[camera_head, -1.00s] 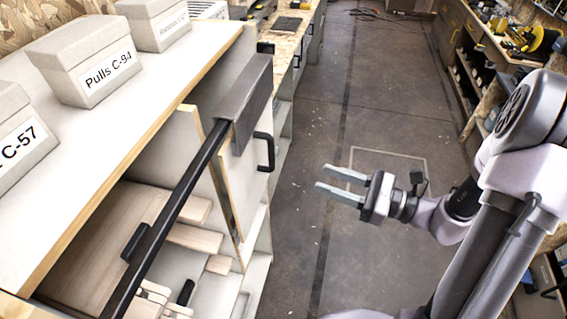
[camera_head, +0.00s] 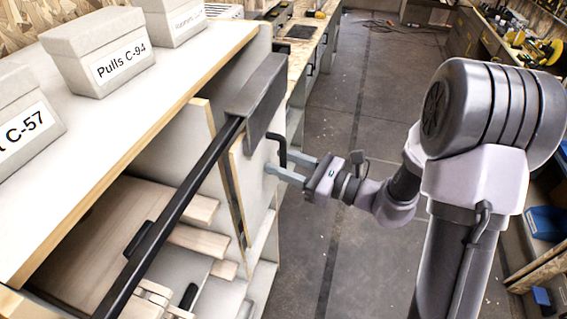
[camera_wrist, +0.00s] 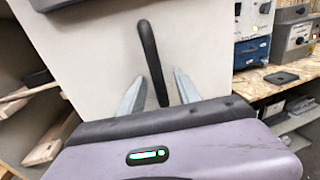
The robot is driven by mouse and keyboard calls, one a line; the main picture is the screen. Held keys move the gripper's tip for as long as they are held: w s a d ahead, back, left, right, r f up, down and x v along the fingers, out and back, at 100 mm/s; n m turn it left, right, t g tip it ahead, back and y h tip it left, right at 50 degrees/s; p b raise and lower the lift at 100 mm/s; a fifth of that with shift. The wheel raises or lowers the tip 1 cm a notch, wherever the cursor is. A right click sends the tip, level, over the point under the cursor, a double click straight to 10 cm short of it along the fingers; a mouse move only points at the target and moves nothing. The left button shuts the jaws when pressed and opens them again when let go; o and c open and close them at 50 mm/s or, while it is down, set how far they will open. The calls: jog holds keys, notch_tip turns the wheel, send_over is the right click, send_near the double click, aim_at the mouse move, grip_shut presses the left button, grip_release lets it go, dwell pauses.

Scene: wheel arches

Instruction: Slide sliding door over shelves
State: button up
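The sliding door (camera_head: 252,172) is a pale panel with a wooden edge, hung from a black rail (camera_head: 175,212) by a dark grey bracket (camera_head: 258,95). It stands at the far end of the shelves (camera_head: 150,240), whose near part is uncovered. A black bar handle (camera_head: 283,150) is on its outer face. My gripper (camera_head: 292,166) is at the handle with its fingers pointing at the door. In the wrist view the handle (camera_wrist: 152,62) stands between the two spread fingers (camera_wrist: 158,92), with gaps on both sides.
Boxes, one labelled Pulls C-94 (camera_head: 98,50), stand on the cabinet top (camera_head: 140,95). A black stop (camera_head: 138,240) sits on the rail. A workbench (camera_head: 305,40) with tools is beyond the door. The floor (camera_head: 350,240) beside the cabinet is clear.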

jog(key=shift+c, duration=0.4)
grip_shut()
dwell(0.9)
